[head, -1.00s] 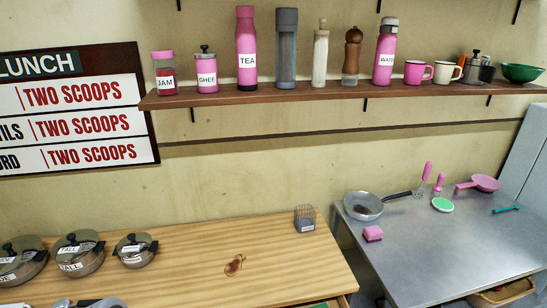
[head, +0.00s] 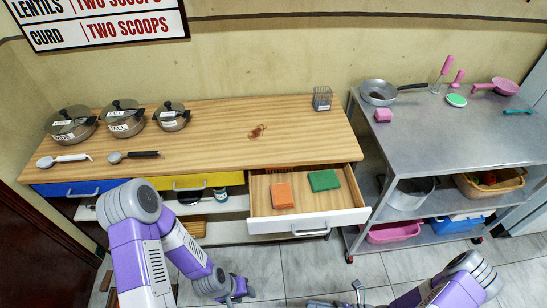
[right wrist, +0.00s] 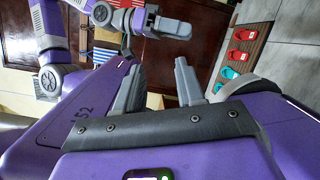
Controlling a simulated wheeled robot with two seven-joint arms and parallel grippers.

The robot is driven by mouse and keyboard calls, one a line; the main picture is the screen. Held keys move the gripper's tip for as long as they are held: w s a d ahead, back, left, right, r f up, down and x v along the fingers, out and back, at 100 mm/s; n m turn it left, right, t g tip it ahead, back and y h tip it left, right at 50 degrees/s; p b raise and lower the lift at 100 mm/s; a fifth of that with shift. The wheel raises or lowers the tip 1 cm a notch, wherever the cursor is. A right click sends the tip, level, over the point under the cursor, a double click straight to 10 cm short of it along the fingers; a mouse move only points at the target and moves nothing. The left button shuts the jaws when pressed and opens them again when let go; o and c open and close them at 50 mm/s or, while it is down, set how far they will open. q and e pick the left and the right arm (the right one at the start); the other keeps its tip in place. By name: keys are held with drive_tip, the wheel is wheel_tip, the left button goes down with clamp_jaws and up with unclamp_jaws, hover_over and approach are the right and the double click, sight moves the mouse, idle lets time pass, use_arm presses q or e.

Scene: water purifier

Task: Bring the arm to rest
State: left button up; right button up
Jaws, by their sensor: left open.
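My left arm (head: 150,245) comes in at the lower left of the head view, bent at the elbow. Its forearm slopes down to the left gripper (head: 238,290), which is open and empty in front of the counter, above the floor. My right arm (head: 450,285) shows at the lower right corner. The right gripper (head: 340,301) is cut by the bottom edge. In the right wrist view the right gripper's two fingers (right wrist: 158,85) stand apart with nothing between them.
A white-fronted drawer (head: 310,222) is pulled out, holding an orange block (head: 282,195) and a green block (head: 324,181). The wooden counter (head: 220,145) carries pots and ladles. A steel trolley (head: 440,135) stands right. Tiled floor (head: 290,265) lies open between my arms.

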drive_tip(key=s+a+f+n+g+h, duration=0.1)
drive_tip(key=s+f+n+g+h, duration=0.3)
drive_tip(key=n, duration=0.5)
drive_tip(key=s+a+f+n+g+h, duration=0.1)
drive_tip(key=n+g+h, duration=0.35)
drive_tip(key=n, duration=0.35)
drive_tip(key=w+r+n+t+h+p, duration=0.1)
drive_tip(key=w+n+t+h, duration=0.4)
drive_tip(key=w+n, duration=0.4)
drive_tip(key=n, duration=0.5)
drive_tip(key=shift+w+a, duration=0.15)
drive_tip(key=shift+a, duration=0.05)
